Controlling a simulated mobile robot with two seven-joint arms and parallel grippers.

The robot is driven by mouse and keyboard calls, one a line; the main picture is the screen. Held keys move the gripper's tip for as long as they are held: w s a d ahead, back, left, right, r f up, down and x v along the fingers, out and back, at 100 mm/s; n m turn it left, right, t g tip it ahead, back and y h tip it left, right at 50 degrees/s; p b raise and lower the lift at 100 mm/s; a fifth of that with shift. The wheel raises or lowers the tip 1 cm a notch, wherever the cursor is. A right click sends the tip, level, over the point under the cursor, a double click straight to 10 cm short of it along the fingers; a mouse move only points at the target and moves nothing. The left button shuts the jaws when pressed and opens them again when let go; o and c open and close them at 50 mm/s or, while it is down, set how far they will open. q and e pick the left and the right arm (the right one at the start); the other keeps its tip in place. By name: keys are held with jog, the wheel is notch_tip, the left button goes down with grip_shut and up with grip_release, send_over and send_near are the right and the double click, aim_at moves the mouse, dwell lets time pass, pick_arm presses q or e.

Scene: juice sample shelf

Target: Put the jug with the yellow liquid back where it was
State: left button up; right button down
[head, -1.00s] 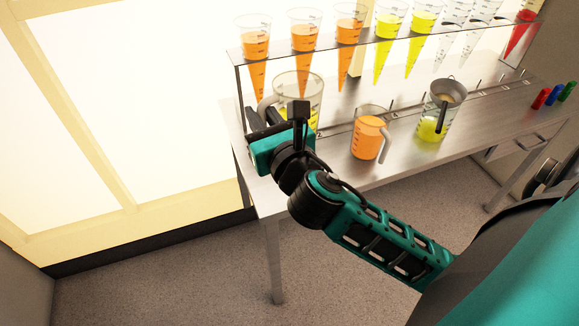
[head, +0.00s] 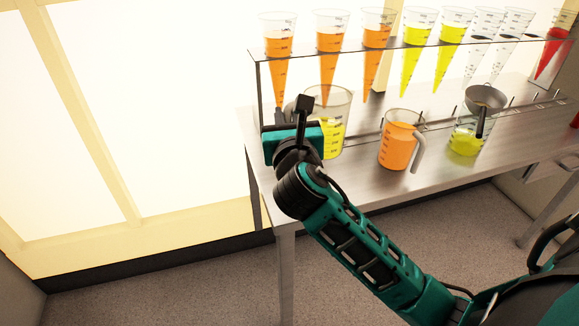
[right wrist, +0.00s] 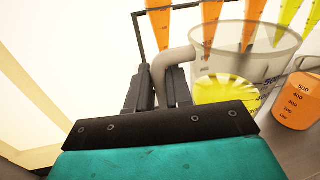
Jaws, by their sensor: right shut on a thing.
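The jug with the yellow liquid (head: 333,128) is a clear measuring jug at the left end of the metal table, below the shelf. It looks upright; its base is partly hidden, so I cannot tell whether it touches the table. My right gripper (head: 284,116) is at its left side, shut on the jug's pale handle. The right wrist view shows the handle (right wrist: 172,62) between the fingers and the jug (right wrist: 250,50) to the right. A second jug with yellow-green liquid (head: 465,143) stands at the right with a strainer (head: 487,97) on top. My left gripper is not in view.
A jug of orange liquid (head: 397,150) stands on the table (head: 360,185), right of the held jug. A raised shelf (head: 350,50) holds a row of cones with orange, yellow, clear and red contents. A bright window wall (head: 120,100) is at the left.

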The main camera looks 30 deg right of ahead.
notch_tip(320, 180, down, 3)
jog(key=shift+f+b, duration=0.2)
jog(key=shift+b, duration=0.35)
notch_tip(320, 180, down, 4)
jog(key=shift+f+b, duration=0.2)
jog(key=shift+b, duration=1.05)
jog(key=shift+f, duration=0.35)
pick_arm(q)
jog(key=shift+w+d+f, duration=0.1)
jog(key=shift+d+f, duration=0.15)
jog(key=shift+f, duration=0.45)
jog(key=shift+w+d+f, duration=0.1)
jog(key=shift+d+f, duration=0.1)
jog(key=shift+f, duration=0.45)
pick_arm(e)
jog(key=c, duration=1.3)
grip_release()
jog(key=shift+f, duration=0.1)
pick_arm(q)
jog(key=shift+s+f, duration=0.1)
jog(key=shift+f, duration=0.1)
pick_arm(e)
jog(key=shift+o, duration=1.3)
